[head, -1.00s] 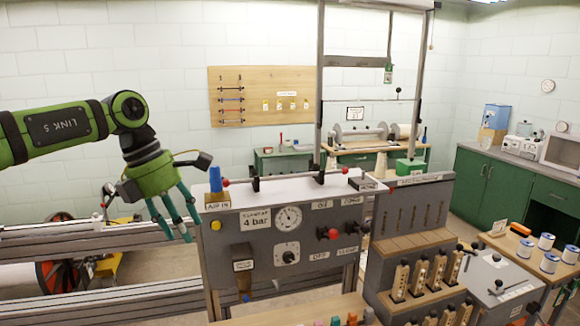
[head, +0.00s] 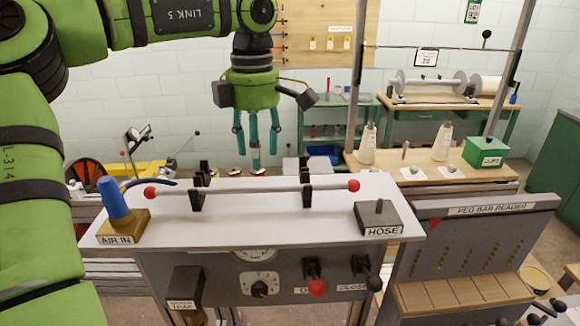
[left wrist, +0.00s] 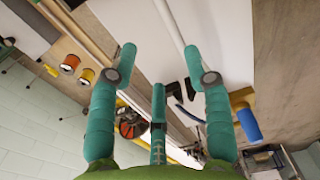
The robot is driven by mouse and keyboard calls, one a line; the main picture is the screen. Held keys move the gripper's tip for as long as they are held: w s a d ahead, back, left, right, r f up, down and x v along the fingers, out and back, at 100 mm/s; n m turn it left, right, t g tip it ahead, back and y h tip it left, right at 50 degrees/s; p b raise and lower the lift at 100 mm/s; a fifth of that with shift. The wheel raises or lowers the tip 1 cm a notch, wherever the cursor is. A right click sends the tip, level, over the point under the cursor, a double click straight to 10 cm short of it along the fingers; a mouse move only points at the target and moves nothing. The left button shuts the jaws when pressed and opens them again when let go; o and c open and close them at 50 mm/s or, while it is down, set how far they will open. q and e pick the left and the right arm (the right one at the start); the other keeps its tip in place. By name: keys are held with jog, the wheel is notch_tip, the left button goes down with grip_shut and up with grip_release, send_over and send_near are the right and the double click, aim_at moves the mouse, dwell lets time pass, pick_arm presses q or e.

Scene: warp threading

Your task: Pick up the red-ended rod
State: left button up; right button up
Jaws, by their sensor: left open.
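The red-ended rod (head: 250,189) is thin and pale with a red ball at each end. It lies level across two black holders on the white bench top (head: 265,222). My left gripper (head: 256,152) is open and empty, its teal fingers pointing down. In the head view it hangs over the middle of the rod, apart from it and seemingly a little behind. My right gripper is not in view.
A blue plug in the AIR IN block (head: 122,228) stands near the rod's left end. A dark HOSE block (head: 379,217) stands near its right end. The peg bar reader (head: 480,240) is at the right. The bench top in front of the rod is clear.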

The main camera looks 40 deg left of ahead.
aim_at(248, 188)
pick_arm(q)
jog(key=s, duration=0.1)
jog(key=s+f+p, duration=0.1)
jog(key=s, duration=0.1)
notch_tip(248, 188, down, 2)
jog(key=shift+p, duration=1.25)
jog(key=f, duration=0.1)
jog(key=w+f, duration=0.1)
jog(key=shift+f+p, duration=0.35)
jog(key=shift+f, duration=0.3)
jog(key=shift+s+r, duration=0.1)
jog(key=shift+s, duration=0.05)
jog(key=c, duration=0.4)
grip_shut()
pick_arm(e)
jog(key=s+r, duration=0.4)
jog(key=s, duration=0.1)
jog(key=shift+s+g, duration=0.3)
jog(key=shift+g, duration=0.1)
